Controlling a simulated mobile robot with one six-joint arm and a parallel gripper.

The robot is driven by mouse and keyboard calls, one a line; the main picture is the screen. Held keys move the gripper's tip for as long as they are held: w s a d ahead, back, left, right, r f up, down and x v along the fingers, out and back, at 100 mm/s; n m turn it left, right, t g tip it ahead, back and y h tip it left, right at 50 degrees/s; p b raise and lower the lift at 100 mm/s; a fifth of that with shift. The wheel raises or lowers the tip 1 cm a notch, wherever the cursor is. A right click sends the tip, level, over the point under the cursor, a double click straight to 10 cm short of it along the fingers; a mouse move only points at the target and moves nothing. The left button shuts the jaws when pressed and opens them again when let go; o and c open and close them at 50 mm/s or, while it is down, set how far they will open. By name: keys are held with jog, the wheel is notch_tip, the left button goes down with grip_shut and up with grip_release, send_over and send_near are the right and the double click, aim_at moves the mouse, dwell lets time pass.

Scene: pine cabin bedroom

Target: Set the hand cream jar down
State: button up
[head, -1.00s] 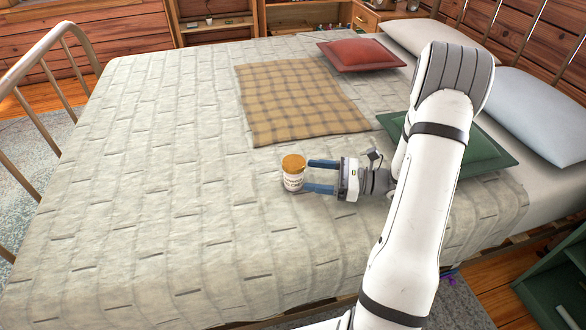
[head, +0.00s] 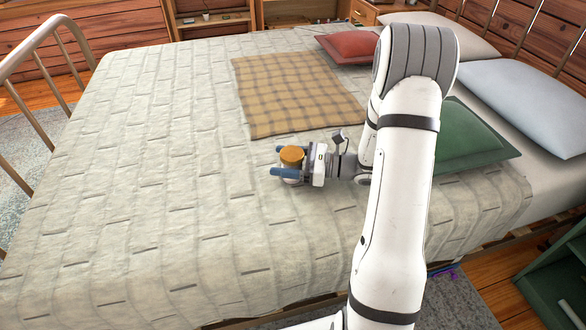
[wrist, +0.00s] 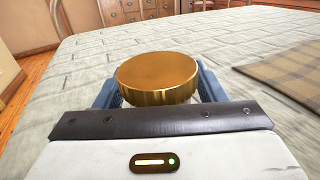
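The hand cream jar (head: 292,157) has a gold-brown lid and a pale body. It stands upright on the bed's pale quilt, as far as I can see. My gripper (head: 279,160) is low over the quilt, with one blue finger on each side of the jar. In the wrist view the gold lid (wrist: 157,78) fills the space between the fingers (wrist: 157,85). The jar's body is mostly hidden by the near finger and the gripper's front edge. I cannot tell whether the fingers press on the jar or leave a small gap.
The bed quilt (head: 130,200) is clear to the left and front. A tan checked blanket (head: 295,92) lies just behind the jar. A red cushion (head: 348,47), a green cushion (head: 470,140) and pale pillows (head: 525,105) lie toward the bed's head. A metal rail (head: 40,45) edges the left.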

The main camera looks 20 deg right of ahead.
jog(key=c, duration=1.2)
